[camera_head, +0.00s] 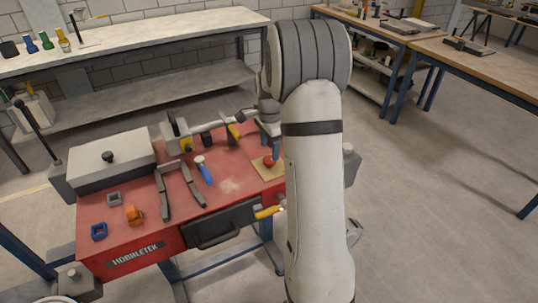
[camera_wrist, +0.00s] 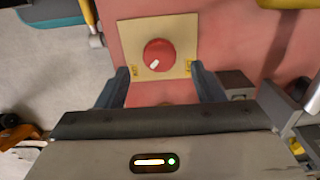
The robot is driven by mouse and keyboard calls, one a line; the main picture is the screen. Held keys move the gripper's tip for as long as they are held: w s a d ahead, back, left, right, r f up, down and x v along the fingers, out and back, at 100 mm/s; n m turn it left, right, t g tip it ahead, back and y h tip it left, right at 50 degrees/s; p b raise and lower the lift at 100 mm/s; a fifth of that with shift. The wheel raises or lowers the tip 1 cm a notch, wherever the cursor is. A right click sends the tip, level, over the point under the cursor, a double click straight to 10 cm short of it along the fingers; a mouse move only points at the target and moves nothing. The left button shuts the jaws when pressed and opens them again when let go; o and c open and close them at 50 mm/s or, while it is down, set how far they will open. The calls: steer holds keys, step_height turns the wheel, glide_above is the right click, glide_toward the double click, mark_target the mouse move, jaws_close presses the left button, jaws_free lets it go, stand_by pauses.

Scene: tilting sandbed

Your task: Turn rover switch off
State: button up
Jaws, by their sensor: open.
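The rover switch is a round red knob (camera_wrist: 159,54) with a short white mark near its lower left edge. It sits on a square tan plate (camera_wrist: 130,31) on a red surface. In the head view the knob (camera_head: 269,161) and plate (camera_head: 262,174) are at the right end of the red bench. My gripper (camera_wrist: 163,76) is open and empty in the wrist view, its two dark blue fingers spread to the left and right just below the knob. The fingers appear apart from the knob. In the head view my arm partly hides this area.
The red bench top (camera_head: 130,190) carries a grey box (camera_head: 112,165), grey tongs-like tool (camera_head: 180,190), blue-handled tool (camera_head: 204,171), orange part (camera_head: 134,215) and blue square part (camera_head: 99,232). A black drawer handle (camera_head: 214,237) is on the front. A white table (camera_head: 150,38) stands behind.

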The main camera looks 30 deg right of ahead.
mark_target(269, 159)
steer(key=shift+f, duration=2.2)
steer(key=shift+c, duration=0.3)
steer(key=c, duration=0.9)
